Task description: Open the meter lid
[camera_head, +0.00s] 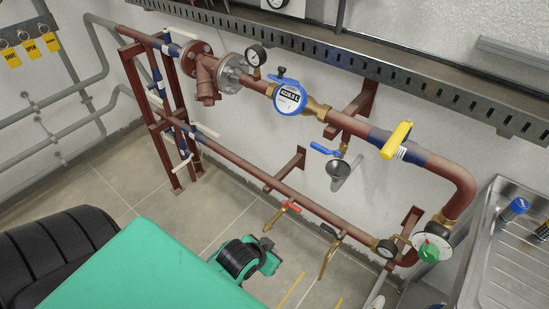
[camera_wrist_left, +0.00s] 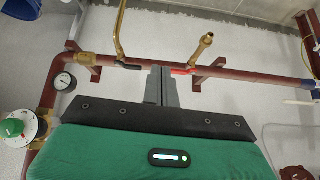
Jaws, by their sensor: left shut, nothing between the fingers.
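The blue round meter (camera_head: 289,99) sits on the upper red-brown pipe in the head view. Its display face with dark digits shows uncovered. A small dark piece with a knob (camera_head: 281,73) stands up at its top edge; I cannot tell for sure whether this is the lid. My left gripper (camera_head: 267,246) is low in the head view, below and left of the meter and well apart from it. In the left wrist view its grey fingers (camera_wrist_left: 162,88) are together and empty, in front of the lower pipe. The meter is not clearly visible there. My right gripper is not in view.
A red-handled valve (camera_head: 290,206) and a black-handled valve (camera_head: 331,232) sit on the lower pipe near my left gripper. A yellow handle (camera_head: 396,139), a blue-handled valve (camera_head: 325,149) and a gauge (camera_head: 256,55) flank the meter. A metal sink (camera_head: 500,255) stands at right.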

